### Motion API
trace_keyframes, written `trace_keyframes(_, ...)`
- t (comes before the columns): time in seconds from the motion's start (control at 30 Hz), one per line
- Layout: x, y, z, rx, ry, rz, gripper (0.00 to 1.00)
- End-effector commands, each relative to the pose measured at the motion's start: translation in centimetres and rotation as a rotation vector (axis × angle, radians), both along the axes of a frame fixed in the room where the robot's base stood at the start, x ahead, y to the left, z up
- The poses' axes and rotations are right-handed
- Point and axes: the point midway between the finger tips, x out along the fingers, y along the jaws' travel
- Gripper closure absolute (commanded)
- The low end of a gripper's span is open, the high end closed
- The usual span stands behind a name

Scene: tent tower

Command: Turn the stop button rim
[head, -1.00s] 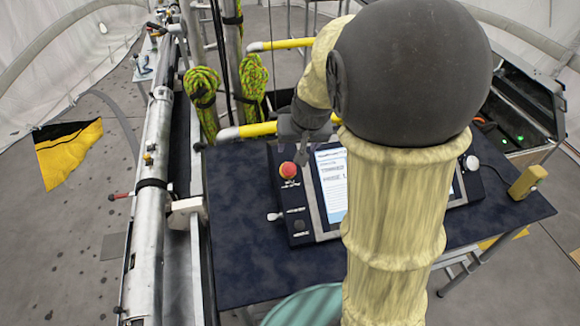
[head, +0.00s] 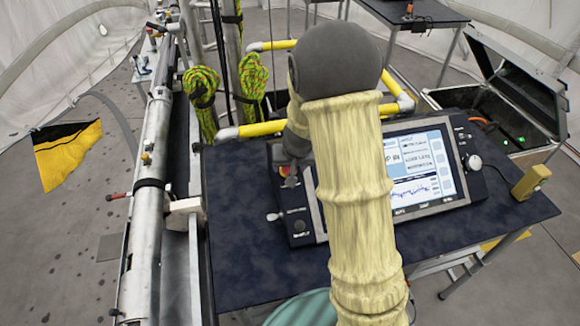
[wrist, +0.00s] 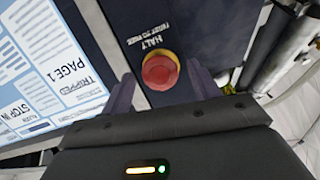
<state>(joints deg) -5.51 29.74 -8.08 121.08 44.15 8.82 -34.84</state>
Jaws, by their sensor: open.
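In the wrist view my gripper (wrist: 160,76) is open, with one dark finger on each side of the knob. A strip of panel shows between the knob and each finger near the tips; whether either finger touches the rim I cannot tell. In the head view my gripper (head: 291,180) hangs over the button, and only a sliver of red (head: 283,171) shows beside it.
The console screen (head: 420,160) is lit, right of the button, partly behind my arm. A white knob (head: 473,162) and a yellow block (head: 530,182) sit at the right of the dark table (head: 250,260). A metal tube frame (head: 152,210) stands on the left.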

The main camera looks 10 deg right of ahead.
Motion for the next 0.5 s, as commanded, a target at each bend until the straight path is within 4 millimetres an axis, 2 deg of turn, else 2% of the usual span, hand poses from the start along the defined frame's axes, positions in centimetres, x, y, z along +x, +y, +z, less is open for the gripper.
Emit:
trace_keyframes(0.27,0.09,0.03,-0.20,0.000,0.000,0.000,0.39)
trace_keyframes(0.37,0.08,0.03,-0.19,0.000,0.000,0.000,0.54)
trace_keyframes(0.5,0.08,0.03,-0.20,0.000,0.000,0.000,0.82)
